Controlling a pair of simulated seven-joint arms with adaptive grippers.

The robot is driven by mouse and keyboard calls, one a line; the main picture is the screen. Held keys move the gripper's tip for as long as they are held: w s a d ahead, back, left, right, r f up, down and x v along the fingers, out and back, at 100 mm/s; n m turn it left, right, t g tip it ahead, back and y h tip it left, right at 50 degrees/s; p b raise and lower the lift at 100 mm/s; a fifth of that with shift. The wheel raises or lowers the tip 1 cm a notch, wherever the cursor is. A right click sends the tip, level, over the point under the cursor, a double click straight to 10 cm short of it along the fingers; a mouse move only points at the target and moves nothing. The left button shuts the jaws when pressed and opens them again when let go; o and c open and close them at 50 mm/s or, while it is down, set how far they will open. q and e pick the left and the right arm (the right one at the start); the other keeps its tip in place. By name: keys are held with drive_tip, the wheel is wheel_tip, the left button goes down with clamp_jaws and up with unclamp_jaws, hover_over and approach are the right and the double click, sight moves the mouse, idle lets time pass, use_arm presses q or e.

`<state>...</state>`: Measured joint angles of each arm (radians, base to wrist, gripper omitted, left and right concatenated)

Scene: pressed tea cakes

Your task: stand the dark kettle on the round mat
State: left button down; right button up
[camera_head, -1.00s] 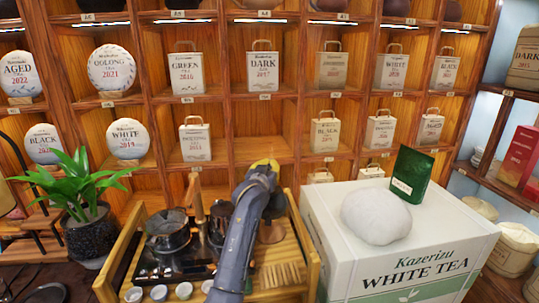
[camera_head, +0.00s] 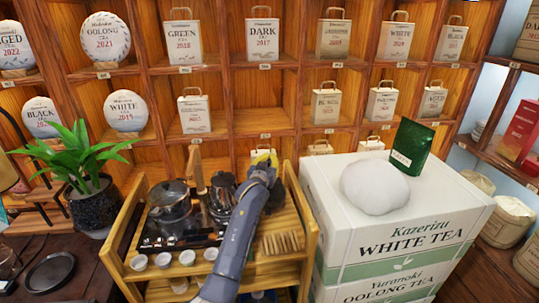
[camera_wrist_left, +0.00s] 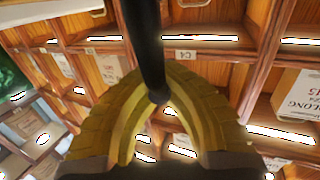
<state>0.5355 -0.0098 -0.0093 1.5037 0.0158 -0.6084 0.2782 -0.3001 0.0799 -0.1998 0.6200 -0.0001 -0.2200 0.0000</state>
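A dark kettle (camera_head: 222,192) stands on the wooden tea cart, beside a steel-looking pot (camera_head: 172,208) to its left. My left gripper (camera_head: 263,158), with yellow fingers, is above and to the right of the kettle, apart from it. A dark round disc (camera_head: 50,274) lies on the table at the left and may be the round mat. My right gripper is not in view.
The wooden cart (camera_head: 118,268) has raised sides and holds small cups (camera_head: 187,257) and a brush-like piece (camera_head: 284,242). White tea boxes (camera_head: 340,222) stand to its right, carrying a white lump and a green packet. A potted plant (camera_head: 92,207) stands left. Shelves fill the back.

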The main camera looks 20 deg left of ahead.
use_arm(q)
drive_tip(key=shift+f, duration=0.3)
drive_tip(key=c, duration=2.1)
unclamp_jaws()
drive_tip(key=shift+f, duration=0.25)
drive_tip(key=o, duration=0.5)
drive_tip(key=shift+r, duration=0.15)
drive_tip(key=shift+s, duration=0.6)
drive_tip(key=s, duration=1)
drive_tip(key=shift+s+d+r, duration=0.35)
drive_tip(key=shift+s, duration=0.05)
